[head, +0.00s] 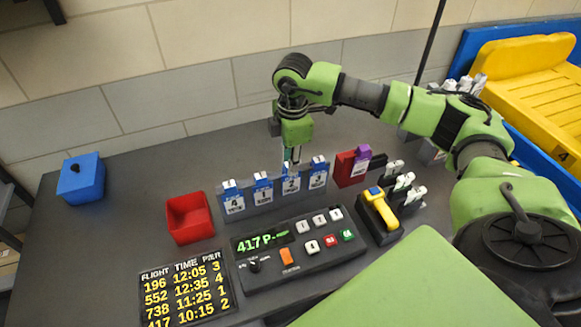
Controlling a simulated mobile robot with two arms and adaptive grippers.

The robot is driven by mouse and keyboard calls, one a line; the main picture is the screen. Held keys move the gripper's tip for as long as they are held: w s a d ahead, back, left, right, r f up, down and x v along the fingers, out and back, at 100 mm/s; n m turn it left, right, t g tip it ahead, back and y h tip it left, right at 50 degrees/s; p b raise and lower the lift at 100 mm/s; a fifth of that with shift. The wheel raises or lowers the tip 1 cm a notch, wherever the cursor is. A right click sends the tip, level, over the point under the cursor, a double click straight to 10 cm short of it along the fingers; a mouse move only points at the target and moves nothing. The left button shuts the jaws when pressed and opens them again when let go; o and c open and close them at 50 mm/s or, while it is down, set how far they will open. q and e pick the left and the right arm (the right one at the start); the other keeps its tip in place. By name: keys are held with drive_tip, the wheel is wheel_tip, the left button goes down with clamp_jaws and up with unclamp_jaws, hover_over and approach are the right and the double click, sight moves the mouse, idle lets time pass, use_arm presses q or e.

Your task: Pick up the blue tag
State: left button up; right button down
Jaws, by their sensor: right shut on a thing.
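Several blue tags stand in a row on a grey rack (277,196) at the middle of the counter, numbered 4 (233,198), 1 (263,189), 2 (291,181) and 3 (318,173) from left to right. My right gripper (292,160) points down from above and is shut on the top of the blue tag numbered 2. That tag is upright and in line with its neighbours; I cannot tell whether it is clear of the rack. The jaws are small and partly hidden by the hand. My left gripper is not in view.
A red bin (188,218) and a blue box (81,178) stand to the left. A keypad console (300,262) showing "417 P-" and a flight board (186,292) lie in front. A yellow scanner (381,207) and a red holder (345,168) with a purple tag are to the right.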

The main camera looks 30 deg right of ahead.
wheel_tip(320, 180, up, 6)
drive_tip(key=shift+s+a+f+b, duration=0.1)
drive_tip(key=shift+s+b, duration=0.05)
drive_tip(key=shift+b, duration=0.95)
drive_tip(key=s+a+b, duration=0.3)
drive_tip(key=s+b, duration=0.1)
drive_tip(key=s, duration=0.9)
drive_tip(key=shift+s, duration=0.4)
drive_tip(key=shift+a, duration=0.1)
wheel_tip(320, 180, up, 7)
drive_tip(key=p, duration=0.4)
drive_tip(key=shift+f+p, duration=0.2)
drive_tip(key=shift+p, duration=0.2)
